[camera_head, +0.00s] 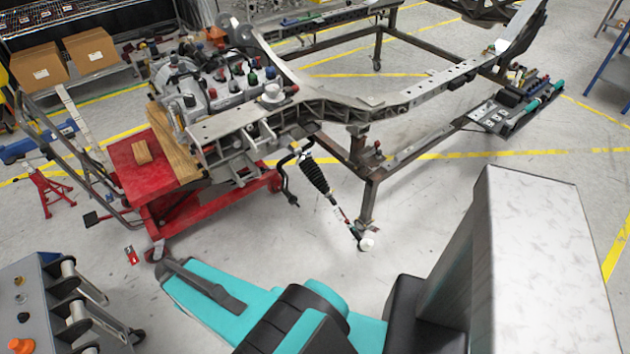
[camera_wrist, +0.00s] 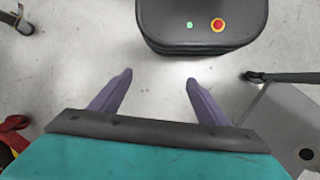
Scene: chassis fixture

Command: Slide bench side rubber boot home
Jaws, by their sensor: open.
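A black ribbed rubber boot (camera_head: 315,177) shows in the head view near the middle, on a steering rod that slants down to the right from the chassis. Its upper end is near the chassis bracket, and its lower end narrows onto the rod. I cannot tell from here how the boot's ends are seated. The rod's lower end (camera_head: 366,243) has a pale round part. My gripper (camera_wrist: 159,76) shows in the wrist view with its two purple fingers wide apart and nothing between them. The boot is not in the wrist view, and the gripper is apart from it.
The chassis frame (camera_head: 345,110) rests on a steel stand and a red lift cart (camera_head: 190,208). A tray of tools (camera_head: 515,105) is at the right. A grey cart (camera_head: 45,300) stands at the lower left. Grey floor is open around the rod's lower end.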

